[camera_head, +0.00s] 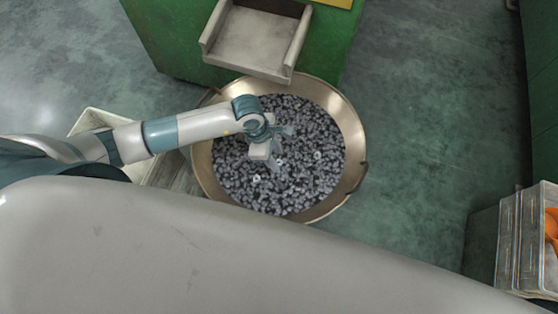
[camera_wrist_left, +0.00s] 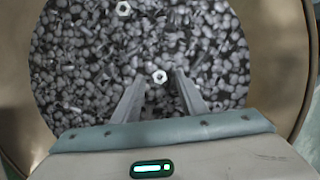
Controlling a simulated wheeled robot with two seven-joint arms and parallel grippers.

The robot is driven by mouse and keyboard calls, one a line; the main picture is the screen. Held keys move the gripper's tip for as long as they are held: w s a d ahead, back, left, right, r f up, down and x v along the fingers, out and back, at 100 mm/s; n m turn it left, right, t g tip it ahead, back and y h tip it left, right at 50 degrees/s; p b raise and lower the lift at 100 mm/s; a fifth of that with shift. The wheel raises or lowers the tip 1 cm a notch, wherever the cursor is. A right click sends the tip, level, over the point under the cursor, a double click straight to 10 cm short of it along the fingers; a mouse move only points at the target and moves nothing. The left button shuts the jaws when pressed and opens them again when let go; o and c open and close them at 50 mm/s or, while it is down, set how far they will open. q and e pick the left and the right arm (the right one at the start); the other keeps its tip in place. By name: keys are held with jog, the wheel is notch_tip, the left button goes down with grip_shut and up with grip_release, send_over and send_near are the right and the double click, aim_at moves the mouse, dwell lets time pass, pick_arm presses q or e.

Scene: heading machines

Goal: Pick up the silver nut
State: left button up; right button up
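A silver nut (camera_wrist_left: 159,77), a small hexagonal ring, lies on the pile of dark grey parts in the left wrist view, in line with the gap between my fingertips. Another silver nut (camera_wrist_left: 123,8) lies near the top edge of that view. In the head view, bright nuts show on the pile, one to the right of the gripper (camera_head: 317,155) and one just below it (camera_head: 256,178). My left gripper (camera_head: 270,158) is over the pile, pointing down. Its two fingers (camera_wrist_left: 159,85) are apart with nothing held between them. My right gripper is not in view.
The parts (camera_head: 300,190) fill a wide round metal pan (camera_head: 353,135) with a raised rim. A grey chute (camera_head: 255,40) on a green machine (camera_head: 170,40) hangs over its back edge. A pale crate (camera_head: 90,122) stands left, stacked bins (camera_head: 508,235) at right. Floor right of the pan is clear.

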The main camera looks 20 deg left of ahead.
pick_arm(q)
jog(key=shift+d+f, duration=0.2)
jog(key=shift+f, duration=0.5)
jog(key=shift+c, duration=0.6)
grip_shut()
